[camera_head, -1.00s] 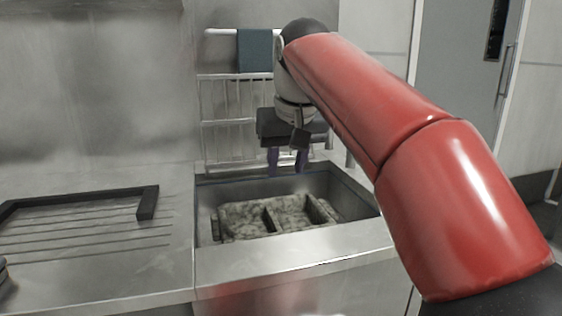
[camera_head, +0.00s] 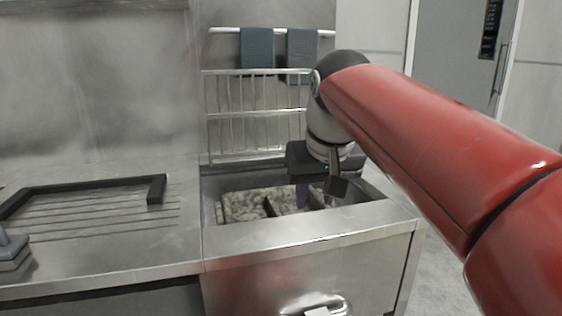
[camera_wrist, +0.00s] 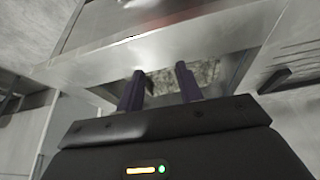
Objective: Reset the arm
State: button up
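My gripper (camera_head: 315,194) hangs from my red arm over the right side of the sink basin (camera_head: 235,184), pointing down. In the wrist view its two purple fingers (camera_wrist: 160,88) stand apart with nothing visible between them. A mottled two-part tray (camera_head: 255,206) lies in the basin. Its right part is partly hidden behind my gripper and the basin's front rim. The tray also shows beyond the fingers in the wrist view (camera_wrist: 203,73).
A black frame (camera_head: 90,187) lies on the ridged drainboard at left, with a grey object (camera_head: 12,252) at the left edge. Behind the sink is a metal rack (camera_head: 255,112) with two cloths (camera_head: 257,48) on its top rail. A door stands at right.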

jog(key=s+d+f+m+b, duration=0.1)
jog(key=s+d+f, duration=0.3)
jog(key=s+f, duration=0.4)
jog(key=s+d+f+m+b, duration=0.1)
jog(key=s+d+f, duration=0.4)
jog(key=s+f, duration=0.4)
notch_tip(320, 180, down, 6)
jog(key=shift+s+d+r+t+h, duration=0.15)
jog(key=shift+d+t+h, duration=0.1)
jog(key=shift+t+h, duration=0.15)
jog(key=shift+c, duration=0.4)
